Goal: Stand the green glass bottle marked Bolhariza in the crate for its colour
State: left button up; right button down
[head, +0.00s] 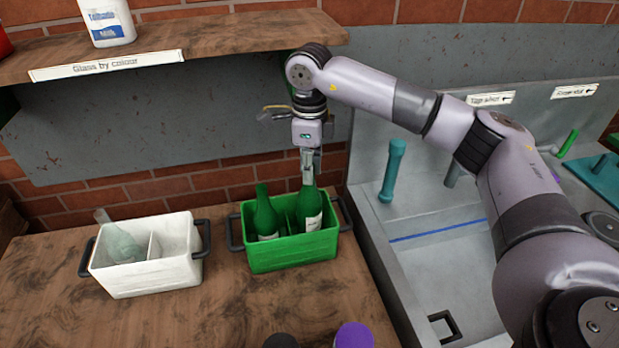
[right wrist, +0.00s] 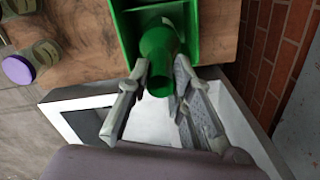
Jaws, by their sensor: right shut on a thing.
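My right gripper (head: 311,162) points down over the green crate (head: 293,257) and is shut on the neck of a green glass bottle (head: 310,212). That bottle is upright, with its lower part inside the crate's right compartment. Its pale label is too small to read. In the right wrist view the fingers (right wrist: 160,88) are on either side of the green bottle neck (right wrist: 160,62). Whether the base touches the crate floor is hidden. A second green bottle (head: 264,215) stands in the left compartment. My left gripper is not in view.
A white crate (head: 150,280) with a clear bottle (head: 120,243) stands to the left. A shelf (head: 220,38) labelled "Glass by colour" overhangs behind. The grey belt housing (head: 395,270) is to the right. Purple and dark lids show at the front edge.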

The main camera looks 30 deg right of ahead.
notch_tip(320, 180, down, 3)
jog(key=shift+f+p, duration=0.2)
jog(key=shift+p, duration=0.15)
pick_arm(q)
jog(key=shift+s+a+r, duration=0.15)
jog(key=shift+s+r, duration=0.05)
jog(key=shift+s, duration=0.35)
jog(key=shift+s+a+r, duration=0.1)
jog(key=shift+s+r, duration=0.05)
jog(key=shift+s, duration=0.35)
pick_arm(e)
jog(key=shift+f, duration=0.1)
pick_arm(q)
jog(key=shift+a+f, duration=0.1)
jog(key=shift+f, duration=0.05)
pick_arm(e)
jog(key=shift+f, duration=0.1)
jog(key=c, duration=1.4)
grip_release()
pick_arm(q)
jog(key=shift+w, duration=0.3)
pick_arm(e)
notch_tip(320, 180, up, 11)
jog(key=b, duration=0.3)
jog(key=shift+r, duration=0.65)
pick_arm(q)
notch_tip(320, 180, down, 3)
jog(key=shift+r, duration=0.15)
